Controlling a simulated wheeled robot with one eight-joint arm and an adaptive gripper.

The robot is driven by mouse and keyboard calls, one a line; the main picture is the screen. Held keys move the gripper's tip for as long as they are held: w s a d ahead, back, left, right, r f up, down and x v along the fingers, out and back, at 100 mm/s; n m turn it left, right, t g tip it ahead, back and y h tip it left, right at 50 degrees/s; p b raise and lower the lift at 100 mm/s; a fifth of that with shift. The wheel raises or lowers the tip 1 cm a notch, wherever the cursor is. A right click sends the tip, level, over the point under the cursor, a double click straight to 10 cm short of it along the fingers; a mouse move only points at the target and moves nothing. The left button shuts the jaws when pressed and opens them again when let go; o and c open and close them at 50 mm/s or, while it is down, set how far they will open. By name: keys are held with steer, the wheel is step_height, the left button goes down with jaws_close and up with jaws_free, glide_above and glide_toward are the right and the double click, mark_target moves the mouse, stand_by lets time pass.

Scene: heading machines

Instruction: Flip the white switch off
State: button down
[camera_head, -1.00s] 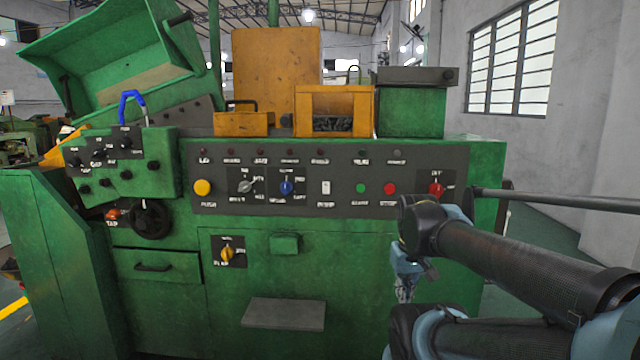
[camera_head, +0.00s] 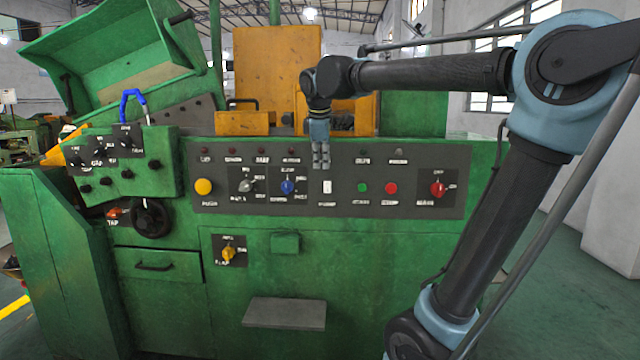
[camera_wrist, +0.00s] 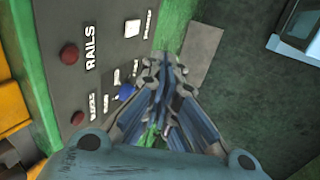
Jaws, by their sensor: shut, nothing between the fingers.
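The white switch (camera_head: 327,187) is a small upright rectangle on the grey control panel (camera_head: 215,175) of the green machine. It also shows near the top of the wrist view (camera_wrist: 132,28). My gripper (camera_head: 321,165) hangs pointing down just above the switch in the head view, apart from it in the picture; its depth to the panel is hard to tell. In the wrist view my gripper's fingers (camera_wrist: 160,65) are together and empty, to the lower right of the switch. Whether the switch is on or off is too small to tell.
Left of the switch are a blue selector (camera_head: 287,187), a grey selector and a yellow button (camera_head: 203,187). Right of it are a green button (camera_head: 362,188), a red button (camera_head: 391,188) and a red selector (camera_head: 437,189). A grey ledge (camera_head: 284,313) juts out below.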

mark_target(322, 180)
steer(key=shift+a+r, duration=0.15)
steer(key=shift+a, duration=0.05)
steer(key=shift+w, duration=0.1)
steer(key=x, duration=0.3)
steer(key=w+x, duration=0.1)
steer(key=x, duration=0.3)
steer(key=w+r+x, duration=0.1)
steer(key=x, duration=0.2)
steer(key=shift+w+f, duration=0.1)
steer(key=shift+f, duration=0.3)
steer(key=shift+w+d+r, duration=0.1)
steer(key=shift+w, duration=0.8)
